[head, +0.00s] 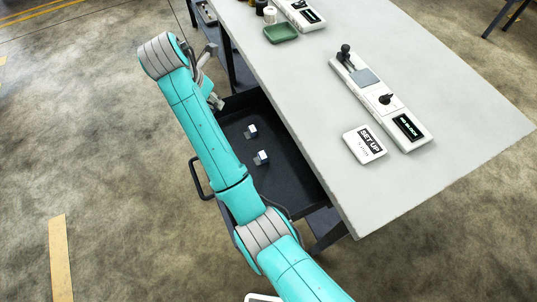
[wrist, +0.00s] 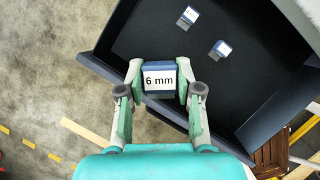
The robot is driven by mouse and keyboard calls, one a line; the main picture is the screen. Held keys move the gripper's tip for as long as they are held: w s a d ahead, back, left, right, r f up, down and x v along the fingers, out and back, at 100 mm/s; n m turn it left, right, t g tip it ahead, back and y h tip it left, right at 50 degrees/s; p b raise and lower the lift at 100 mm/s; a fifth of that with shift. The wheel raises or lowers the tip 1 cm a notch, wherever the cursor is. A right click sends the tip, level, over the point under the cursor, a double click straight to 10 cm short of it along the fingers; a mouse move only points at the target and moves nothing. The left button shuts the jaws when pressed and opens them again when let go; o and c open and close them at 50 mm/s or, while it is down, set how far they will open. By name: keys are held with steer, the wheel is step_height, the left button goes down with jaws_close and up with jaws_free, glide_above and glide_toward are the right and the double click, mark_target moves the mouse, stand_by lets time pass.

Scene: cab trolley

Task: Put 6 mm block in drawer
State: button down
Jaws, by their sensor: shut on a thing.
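My gripper (wrist: 160,88) is shut on the 6 mm block (wrist: 159,80), a small blue-grey block whose white label reads "6 mm" in the wrist view. In that view the block shows over the near wall of the open dark drawer (wrist: 150,40); its height above the wall cannot be told. In the head view the drawer (head: 232,125) is pulled out from under the table, and my arm hides part of it. My gripper (head: 217,102) shows there near the drawer's far end, with the held block not clearly visible.
Two small blocks with white labels lie in the drawer, one (head: 251,131) behind the other (head: 262,158). The pale table (head: 330,150) overhangs the drawer's right side. On it are a "SET UP" card (head: 364,144), a gauge unit (head: 385,100) and a green tray (head: 281,34).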

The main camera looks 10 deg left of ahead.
steer(key=s+d+f, duration=0.5)
steer(key=d+f, duration=0.2)
steer(key=d, duration=0.3)
steer(key=n, duration=0.2)
glide_above(277, 183)
steer(key=s, duration=0.1)
step_height(277, 183, down, 4)
steer(key=shift+y, duration=0.3)
steer(key=shift+s+a+f, duration=0.1)
steer(key=shift+s+f, duration=0.05)
steer(key=shift+f, duration=4.35)
steer(key=c, duration=0.8)
jaws_free()
steer(key=shift+f, duration=0.1)
steer(key=shift+o, duration=0.2)
steer(key=v, duration=1.2)
steer(key=shift+s, duration=0.15)
